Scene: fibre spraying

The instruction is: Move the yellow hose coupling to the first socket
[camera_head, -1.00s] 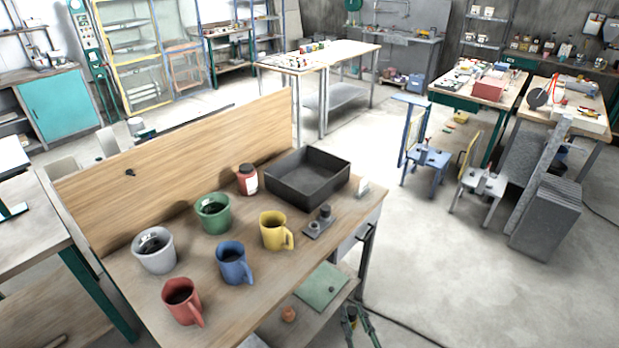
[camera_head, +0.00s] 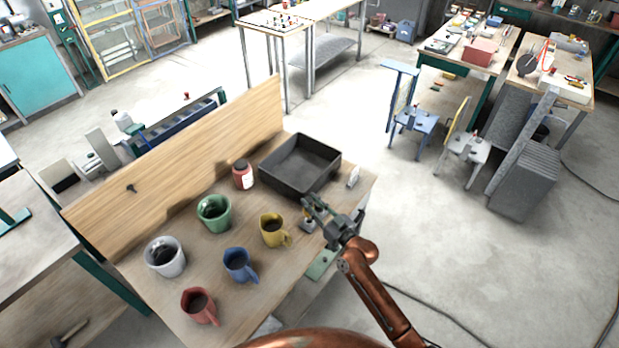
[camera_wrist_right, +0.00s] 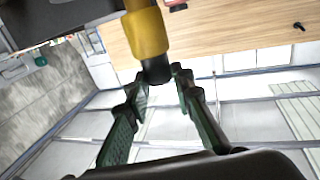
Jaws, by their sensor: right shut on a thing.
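In the right wrist view my gripper (camera_wrist_right: 160,78) is closed around the black end of the yellow hose coupling (camera_wrist_right: 147,35), whose yellow body extends away from the fingers. The coupling is too small and covered to make out in the head view. I cannot tell which part of the fixture is the first socket. My left gripper is not in view.
A yellow mug (camera_head: 272,231) stands close to the left of the fixture. Green (camera_head: 213,213), blue (camera_head: 240,266), white (camera_head: 164,256) and red (camera_head: 200,307) mugs stand further left.

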